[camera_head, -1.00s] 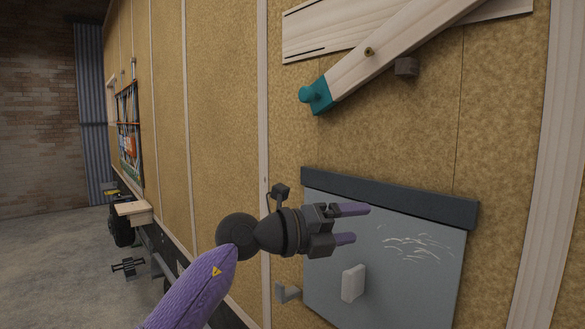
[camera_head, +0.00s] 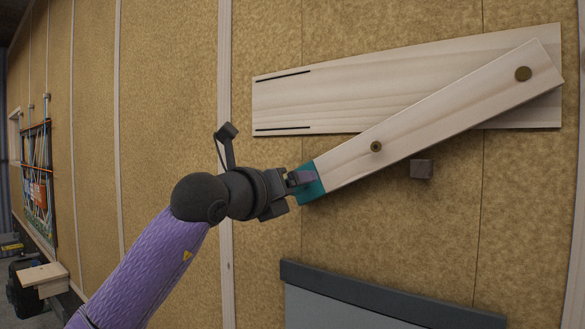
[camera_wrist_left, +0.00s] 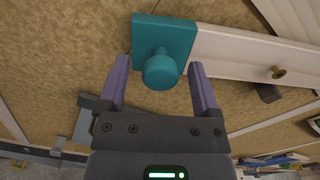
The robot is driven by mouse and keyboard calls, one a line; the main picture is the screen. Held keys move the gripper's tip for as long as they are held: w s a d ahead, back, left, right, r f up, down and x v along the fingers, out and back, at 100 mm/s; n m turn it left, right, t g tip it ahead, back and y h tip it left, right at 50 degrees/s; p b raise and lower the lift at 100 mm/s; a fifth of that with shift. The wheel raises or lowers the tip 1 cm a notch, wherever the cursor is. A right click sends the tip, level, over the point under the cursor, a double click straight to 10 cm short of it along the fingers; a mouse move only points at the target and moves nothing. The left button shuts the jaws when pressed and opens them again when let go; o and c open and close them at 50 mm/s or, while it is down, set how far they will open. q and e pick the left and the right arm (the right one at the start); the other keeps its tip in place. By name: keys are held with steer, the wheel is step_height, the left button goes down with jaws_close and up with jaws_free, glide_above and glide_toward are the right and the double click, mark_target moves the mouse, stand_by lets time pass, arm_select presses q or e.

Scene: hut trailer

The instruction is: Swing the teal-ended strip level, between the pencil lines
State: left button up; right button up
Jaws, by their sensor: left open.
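The pale wooden strip (camera_head: 430,120) hangs tilted, its teal end (camera_head: 312,188) low at the left and its other end high at the right by a brass pivot (camera_head: 523,74). Two dark pencil lines (camera_head: 283,76) mark the left part of the wider board (camera_head: 330,95) behind it, above the teal end. My left gripper (camera_head: 300,180) is at the teal end. In the left wrist view the teal knob (camera_wrist_left: 160,70) lies between the open fingers (camera_wrist_left: 160,85), with gaps on both sides. My right gripper is not in view.
A dark block (camera_head: 421,168) projects from the wall just below the strip. A grey panel with a dark top edge (camera_head: 390,296) is lower down.

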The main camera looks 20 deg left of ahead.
arm_select(q)
steer(key=shift+w+d, duration=0.25)
steer(key=shift+w, duration=0.15)
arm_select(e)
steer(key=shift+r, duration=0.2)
arm_select(q)
steer(key=shift+c, duration=0.2)
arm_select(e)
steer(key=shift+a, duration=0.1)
arm_select(q)
steer(key=shift+a, duration=0.1)
steer(key=c, duration=0.5)
jaws_close()
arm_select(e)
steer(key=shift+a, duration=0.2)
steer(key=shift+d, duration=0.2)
